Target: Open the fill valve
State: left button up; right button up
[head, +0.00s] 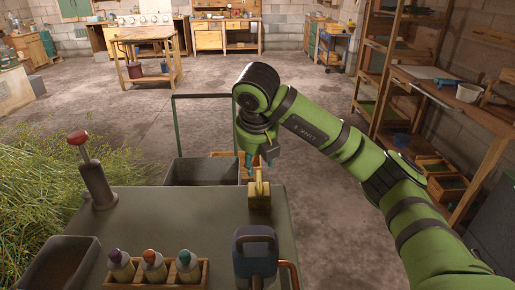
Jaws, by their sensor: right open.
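A yellow, brass-like fitting with an upright part (259,190) stands at the far right edge of the grey-green work surface (185,215). It looks like the fill valve, though no label shows. My right gripper (258,161) is open and points down at the top of this fitting. Its fingers partly hide the top, and I cannot tell whether they touch it. A grey post with a red knob (78,137) leans at the surface's left side. My left gripper is not in view.
A wooden rack (155,271) holds bottles with purple, orange and teal caps. A blue-grey can (255,255) stands to its right, and a dark bin (60,265) to its left. Cut herbs (45,185) heap at the left. The middle of the surface is clear.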

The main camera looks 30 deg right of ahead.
jog(key=shift+v, duration=2.55)
